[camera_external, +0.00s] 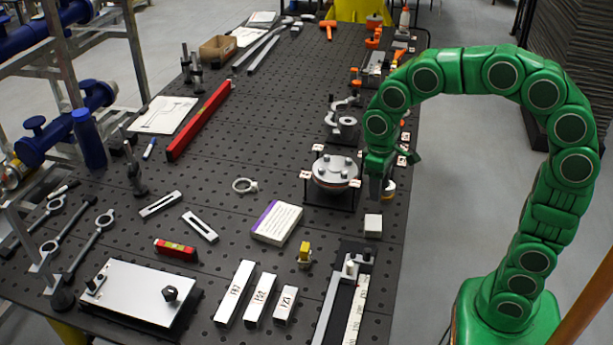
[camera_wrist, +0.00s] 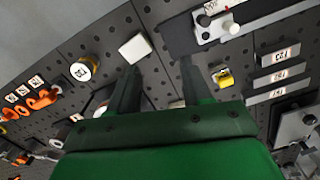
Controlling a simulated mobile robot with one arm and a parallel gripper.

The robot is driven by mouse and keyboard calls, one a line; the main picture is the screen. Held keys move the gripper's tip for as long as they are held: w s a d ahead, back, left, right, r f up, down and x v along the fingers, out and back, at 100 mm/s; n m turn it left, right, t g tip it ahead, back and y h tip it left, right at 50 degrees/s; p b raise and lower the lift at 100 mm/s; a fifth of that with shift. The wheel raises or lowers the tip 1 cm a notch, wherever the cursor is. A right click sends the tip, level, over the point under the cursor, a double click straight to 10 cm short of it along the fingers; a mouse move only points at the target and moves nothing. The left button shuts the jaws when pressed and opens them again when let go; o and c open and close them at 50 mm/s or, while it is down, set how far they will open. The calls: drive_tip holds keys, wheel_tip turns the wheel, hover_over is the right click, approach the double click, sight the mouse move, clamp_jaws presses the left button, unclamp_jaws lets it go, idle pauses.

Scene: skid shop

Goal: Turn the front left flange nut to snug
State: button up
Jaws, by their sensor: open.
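The grey round flange (camera_external: 335,170) sits in a dark square frame near the table's right edge in the external view. Several small nuts or bolt heads stand on its top face; how tight each is cannot be seen. My gripper (camera_external: 379,192) points down just right of the flange, apart from the nuts as far as I can tell. In the wrist view my gripper (camera_wrist: 157,72) has its two dark fingers spread with nothing between them but table. The flange is mostly hidden there behind my gripper body.
A white block (camera_external: 373,224) stands in front of my gripper and shows in the wrist view (camera_wrist: 134,48). A clamp fixture (camera_external: 343,118) stands behind the flange.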

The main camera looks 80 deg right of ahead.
drive_tip(key=w+d+m, duration=0.1)
drive_tip(key=w+d, duration=0.6)
drive_tip(key=d, duration=0.1)
drive_tip(key=m, duration=0.2)
hover_over(345, 173)
wheel_tip(345, 173, down, 3)
drive_tip(key=shift+r+t, duration=0.15)
drive_tip(key=shift+t, duration=0.25)
drive_tip(key=shift+f, duration=3.9)
clamp_jaws()
